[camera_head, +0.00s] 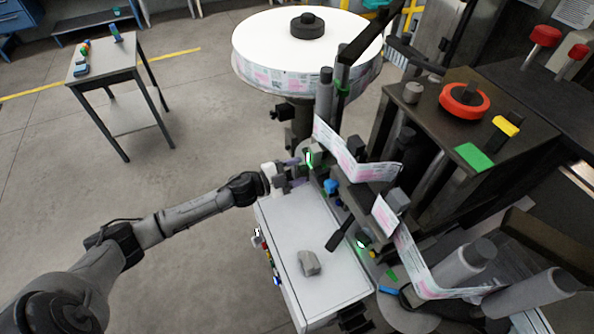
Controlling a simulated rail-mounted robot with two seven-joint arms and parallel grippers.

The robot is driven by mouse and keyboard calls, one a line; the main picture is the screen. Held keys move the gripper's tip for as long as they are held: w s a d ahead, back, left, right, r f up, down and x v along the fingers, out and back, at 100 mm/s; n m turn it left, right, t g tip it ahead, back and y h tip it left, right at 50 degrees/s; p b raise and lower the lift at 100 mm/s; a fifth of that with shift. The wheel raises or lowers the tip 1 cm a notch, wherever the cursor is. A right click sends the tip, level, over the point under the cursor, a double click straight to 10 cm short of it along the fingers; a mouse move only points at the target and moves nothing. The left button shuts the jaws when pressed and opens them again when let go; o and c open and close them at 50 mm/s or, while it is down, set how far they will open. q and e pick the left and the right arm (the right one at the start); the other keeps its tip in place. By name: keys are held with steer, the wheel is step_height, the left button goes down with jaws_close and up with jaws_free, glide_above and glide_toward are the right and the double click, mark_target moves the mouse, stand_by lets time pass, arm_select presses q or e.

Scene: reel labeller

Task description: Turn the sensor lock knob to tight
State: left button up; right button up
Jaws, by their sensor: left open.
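My left gripper (296,173) reaches in from the left, above the far end of the white cabinet. It is open, with its fingertips close to the green-lit sensor part (309,158) beside the label web. A small blue part (330,186) sits just right of and below the fingertips; I cannot tell whether it is the sensor lock knob. No knob shows clearly between the fingers, and its turn position is too small to read. Whether the fingers touch anything is unclear. My right gripper is out of view.
A large white label reel (270,45) stands behind the gripper. The printed label web (352,165) runs to rollers at the lower right. A grey lump (309,263) lies on the white cabinet top (290,225). A side table (100,60) stands far left, with open floor between.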

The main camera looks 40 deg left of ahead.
arm_select(q)
steer(key=v, duration=1.4)
steer(key=shift+b, duration=0.3)
steer(key=shift+w, duration=0.1)
stand_by(0.4)
